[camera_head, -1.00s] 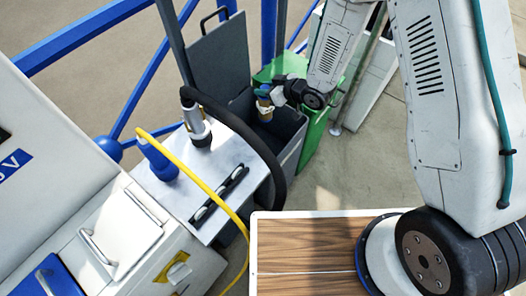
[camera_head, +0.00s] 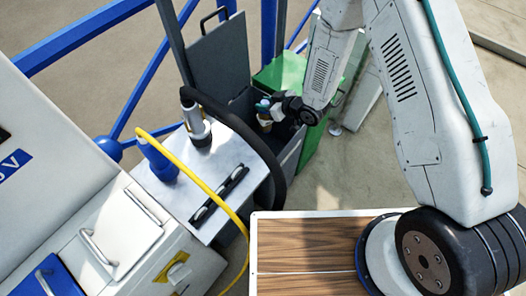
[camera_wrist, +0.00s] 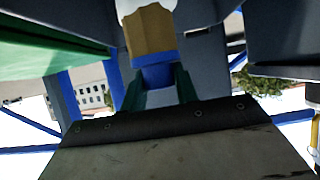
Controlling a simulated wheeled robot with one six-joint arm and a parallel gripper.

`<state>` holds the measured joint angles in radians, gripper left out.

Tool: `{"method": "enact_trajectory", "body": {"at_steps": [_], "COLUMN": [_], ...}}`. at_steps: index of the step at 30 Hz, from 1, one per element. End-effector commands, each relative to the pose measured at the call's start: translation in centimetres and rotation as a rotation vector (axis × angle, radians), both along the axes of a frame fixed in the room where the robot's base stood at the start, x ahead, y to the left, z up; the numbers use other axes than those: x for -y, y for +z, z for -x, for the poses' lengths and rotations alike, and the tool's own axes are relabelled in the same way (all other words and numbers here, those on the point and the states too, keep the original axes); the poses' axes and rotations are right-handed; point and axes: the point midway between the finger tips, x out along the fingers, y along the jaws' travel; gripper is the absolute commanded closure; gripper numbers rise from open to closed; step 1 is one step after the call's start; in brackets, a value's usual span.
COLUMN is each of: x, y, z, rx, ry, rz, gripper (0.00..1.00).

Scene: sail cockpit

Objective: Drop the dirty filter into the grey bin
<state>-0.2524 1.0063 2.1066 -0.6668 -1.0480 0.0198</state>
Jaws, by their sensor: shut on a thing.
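The grey bin (camera_head: 291,158) stands beyond the metal-topped counter in the head view, its lid (camera_head: 219,57) raised. My gripper (camera_head: 264,108) is over the bin's opening and shut on the dirty filter (camera_head: 265,119), a small tan piece with a blue band. In the wrist view, the filter (camera_wrist: 150,32) is at top centre, with my gripper's green fingers (camera_wrist: 157,85) on either side of its blue part. Grey bin walls (camera_wrist: 208,55) show around it. The bin's floor is hidden, and I cannot tell how deep the filter is.
A green bin (camera_head: 287,72) stands right behind the grey one. A black hose (camera_head: 262,148) arches in front of the grey bin. Blue rails (camera_head: 95,35) run behind.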

Motion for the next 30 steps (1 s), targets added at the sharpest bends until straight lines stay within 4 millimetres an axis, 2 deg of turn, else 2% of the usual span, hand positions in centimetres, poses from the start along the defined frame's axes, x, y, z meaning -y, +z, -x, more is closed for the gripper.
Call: {"method": "enact_trajectory", "body": {"at_steps": [2,3,5,16,30], "x": [0.0,0.0,0.0,0.5,5.1], "y": [0.0,0.0,0.0,0.3,3.6], "z": [0.0,0.0,0.0,0.3,3.9], "rx": [0.001,0.001,0.001,-0.001,-0.001], "ry": [0.000,0.000,0.000,-0.001,-0.003], "rz": [-0.001,-0.001,-0.001,0.001,0.000], "gripper": [1.00,0.62,0.45,0.45,0.45]}}
